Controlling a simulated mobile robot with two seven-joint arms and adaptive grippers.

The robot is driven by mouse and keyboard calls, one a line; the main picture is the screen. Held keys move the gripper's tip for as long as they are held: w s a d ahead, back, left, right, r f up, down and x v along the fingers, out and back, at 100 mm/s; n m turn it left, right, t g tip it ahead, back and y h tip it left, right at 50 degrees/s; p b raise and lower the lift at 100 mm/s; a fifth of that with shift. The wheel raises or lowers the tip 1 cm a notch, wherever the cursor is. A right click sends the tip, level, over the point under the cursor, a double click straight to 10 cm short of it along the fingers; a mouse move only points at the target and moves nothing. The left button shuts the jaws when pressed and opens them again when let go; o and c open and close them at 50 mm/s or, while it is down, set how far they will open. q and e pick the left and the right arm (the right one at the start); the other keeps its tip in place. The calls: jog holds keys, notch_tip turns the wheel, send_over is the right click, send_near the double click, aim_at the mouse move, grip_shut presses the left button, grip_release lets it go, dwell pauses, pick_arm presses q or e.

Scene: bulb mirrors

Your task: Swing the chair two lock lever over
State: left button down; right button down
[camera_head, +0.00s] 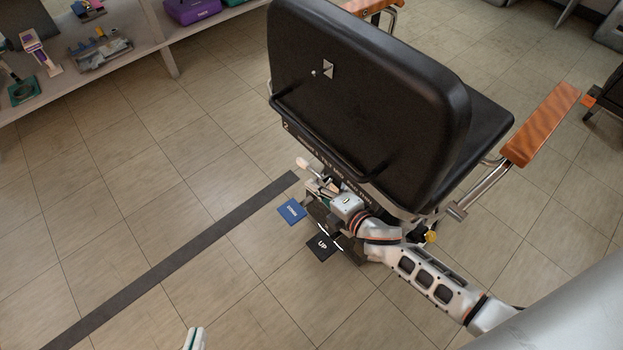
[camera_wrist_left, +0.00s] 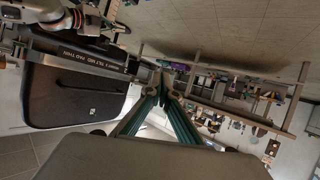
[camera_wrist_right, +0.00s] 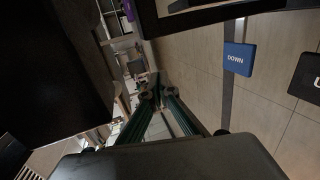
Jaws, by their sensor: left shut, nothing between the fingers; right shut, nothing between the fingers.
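A black padded chair (camera_head: 375,90) with wooden armrests stands in the middle of the head view, its back towards me. A label strip on it reads partly "TILT MID PAD THIN"; its number is too small to read surely. A pale knob (camera_head: 302,163) shows below the backrest's lower left edge, perhaps the lever's end; I cannot tell. My right gripper (camera_wrist_right: 158,92) is shut and empty, low beside the chair; its fingers are mostly hidden in the head view. My left gripper (camera_head: 195,338) is shut and empty above the floor, away from the chair, which also shows in the left wrist view (camera_wrist_left: 75,90).
A blue "DOWN" pedal (camera_head: 292,211) and a black "UP" pedal (camera_head: 323,245) lie below the chair back. A yellow knob (camera_head: 431,237) is by my right forearm. A dark strip (camera_head: 170,262) crosses the floor. A shelf (camera_head: 150,40) stands at the upper left. The left floor is clear.

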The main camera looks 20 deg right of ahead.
pick_arm(q)
jog(key=shift+r, duration=0.1)
pick_arm(e)
jog(key=shift+w+r, duration=0.1)
jog(key=shift+r, duration=0.05)
pick_arm(q)
jog(key=shift+s+a+f+p, duration=0.25)
jog(key=shift+a+f+p, duration=0.1)
jog(key=shift+p, duration=0.3)
pick_arm(e)
jog(key=shift+w+a+r, duration=0.15)
jog(key=shift+w+r, duration=0.15)
jog(key=shift+r, duration=0.5)
pick_arm(q)
jog(key=shift+a, duration=0.1)
pick_arm(e)
jog(key=shift+r, duration=0.1)
